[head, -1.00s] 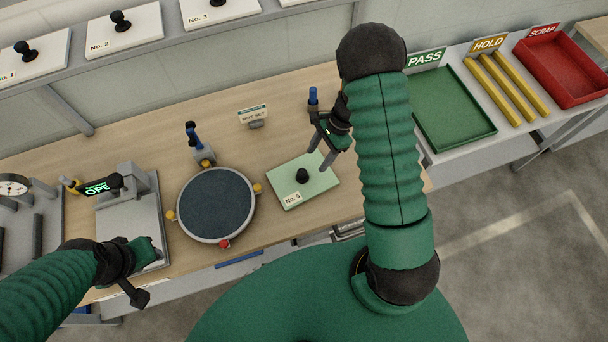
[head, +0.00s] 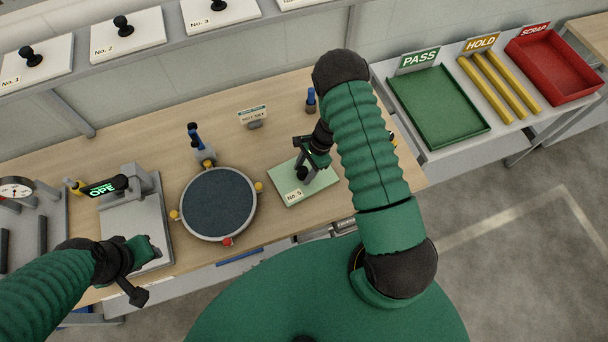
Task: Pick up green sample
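The green sample (head: 318,187) is a pale green square plate with a black knob (head: 302,173) on top and a "No. 5" label. It lies flat on the wooden table, right of the round dark disc. My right gripper (head: 306,168) is over the plate, pointing down, with its two fingers apart around the knob. The knob is partly hidden, and I cannot see whether the fingers touch it. My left gripper (head: 148,274) is low on the left, near the grey press-like fixture, away from the sample. Its fingertips do not show clearly.
The round disc (head: 218,204) stands left of the sample. The grey fixture (head: 136,216) with a lit sign is farther left. A small sign (head: 253,116) and a blue-topped post (head: 311,101) stand behind. White plates (head: 127,37) line the shelf. The PASS tray (head: 438,108) and red SCRAP tray (head: 553,68) are right.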

